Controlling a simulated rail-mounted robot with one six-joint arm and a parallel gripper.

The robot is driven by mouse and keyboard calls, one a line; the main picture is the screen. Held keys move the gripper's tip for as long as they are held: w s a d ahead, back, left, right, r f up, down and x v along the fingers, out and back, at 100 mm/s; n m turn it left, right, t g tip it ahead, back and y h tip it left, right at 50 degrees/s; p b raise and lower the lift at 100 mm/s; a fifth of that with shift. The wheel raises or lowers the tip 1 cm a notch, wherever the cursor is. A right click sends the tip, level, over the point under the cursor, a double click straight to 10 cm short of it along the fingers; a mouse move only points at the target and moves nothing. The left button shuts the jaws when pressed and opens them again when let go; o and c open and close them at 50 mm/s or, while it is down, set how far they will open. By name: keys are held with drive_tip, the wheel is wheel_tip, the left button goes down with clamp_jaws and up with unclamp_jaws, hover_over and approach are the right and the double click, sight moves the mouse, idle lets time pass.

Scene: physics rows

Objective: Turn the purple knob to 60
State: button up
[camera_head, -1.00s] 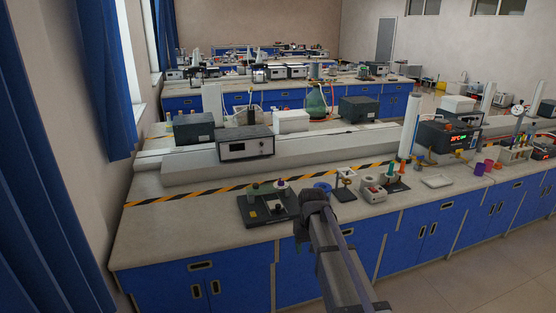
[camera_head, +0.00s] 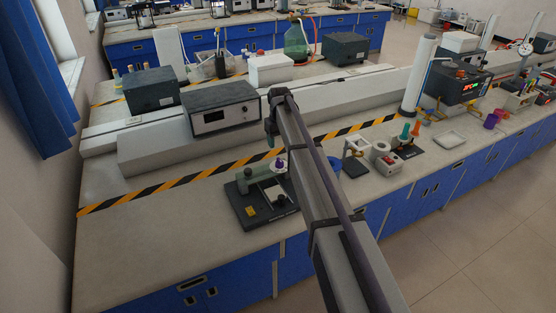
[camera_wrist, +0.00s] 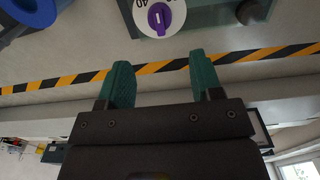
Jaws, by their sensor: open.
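The purple knob (camera_wrist: 159,17) sits on a round white dial at the top of the wrist view, with the marking 40 visible beside it. In the head view the purple knob (camera_head: 281,163) is a small spot on the upright part of a dark-based device (camera_head: 250,211) near the bench's front. My gripper (camera_wrist: 160,84) is open and empty, its two green fingers apart, with the knob ahead of them and not between them. In the head view my gripper (camera_head: 271,141) hangs down behind the device. The dial's full scale and pointer reading are cut off.
A grey box with a display (camera_head: 221,108) stands behind my gripper. A yellow-black stripe (camera_head: 165,194) runs along the bench. A blue round item (camera_wrist: 30,10) is at the wrist view's top left. Bare bench (camera_head: 150,240) lies left of the device.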

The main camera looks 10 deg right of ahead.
sight(279, 159)
drive_tip(key=f+b, duration=0.9)
drive_tip(key=f, duration=0.1)
drive_tip(key=shift+w+f, duration=0.1)
drive_tip(key=shift+w, duration=0.1)
drive_tip(key=shift+r, duration=0.2)
drive_tip(key=c, duration=0.9)
drive_tip(key=shift+o, duration=0.2)
drive_tip(key=shift+m, duration=0.4)
drive_tip(key=m, duration=0.4)
drive_tip(key=shift+d, duration=0.1)
drive_tip(key=shift+d+m, duration=0.1)
drive_tip(key=shift+m, duration=1.9)
